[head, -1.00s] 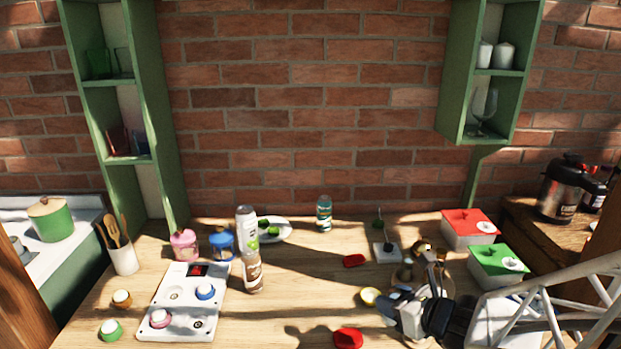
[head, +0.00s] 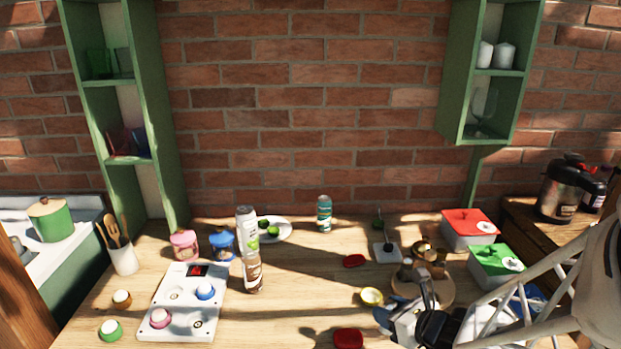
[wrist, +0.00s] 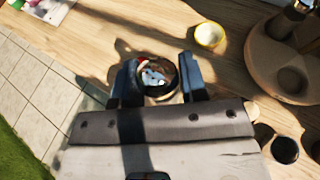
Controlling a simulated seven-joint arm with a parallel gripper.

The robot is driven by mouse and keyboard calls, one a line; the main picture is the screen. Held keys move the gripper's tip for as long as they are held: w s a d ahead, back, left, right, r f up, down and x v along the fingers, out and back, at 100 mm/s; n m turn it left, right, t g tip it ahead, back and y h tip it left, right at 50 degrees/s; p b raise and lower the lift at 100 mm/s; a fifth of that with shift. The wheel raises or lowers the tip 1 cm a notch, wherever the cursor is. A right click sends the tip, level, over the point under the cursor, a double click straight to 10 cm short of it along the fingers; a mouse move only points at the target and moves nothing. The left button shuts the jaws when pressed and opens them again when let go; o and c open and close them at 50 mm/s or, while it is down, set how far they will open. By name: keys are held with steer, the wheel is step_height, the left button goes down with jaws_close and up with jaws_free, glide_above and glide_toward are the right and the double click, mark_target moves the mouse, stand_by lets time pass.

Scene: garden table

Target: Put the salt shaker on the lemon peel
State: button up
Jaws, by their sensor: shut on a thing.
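The lemon peel (head: 371,296), a small yellow cup shape, lies on the table left of a round wooden stand, and in the wrist view (wrist: 209,35) it is beyond my fingers, up and to the right. My gripper (head: 388,319) is near the table's front, just right of and nearer than the peel. In the wrist view my gripper (wrist: 160,82) is shut on a round item with a shiny top (wrist: 157,75), apparently the salt shaker. It is apart from the peel. Its lower part is hidden, and the head view does not show it clearly.
The round wooden stand (head: 447,297) with several jars is close to my gripper's right. A red piece (head: 348,339) lies at the front edge, and another (head: 354,261) lies behind the peel. Bottles (head: 252,272) and a white panel (head: 188,316) stand left. Table left of the peel is clear.

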steer(key=w+f, duration=0.1)
steer(key=w, duration=1.4)
steer(key=shift+f, duration=0.2)
steer(key=shift+d, duration=0.1)
steer(key=shift+f, duration=1.75)
steer(key=shift+f, duration=0.6)
steer(key=o, duration=1)
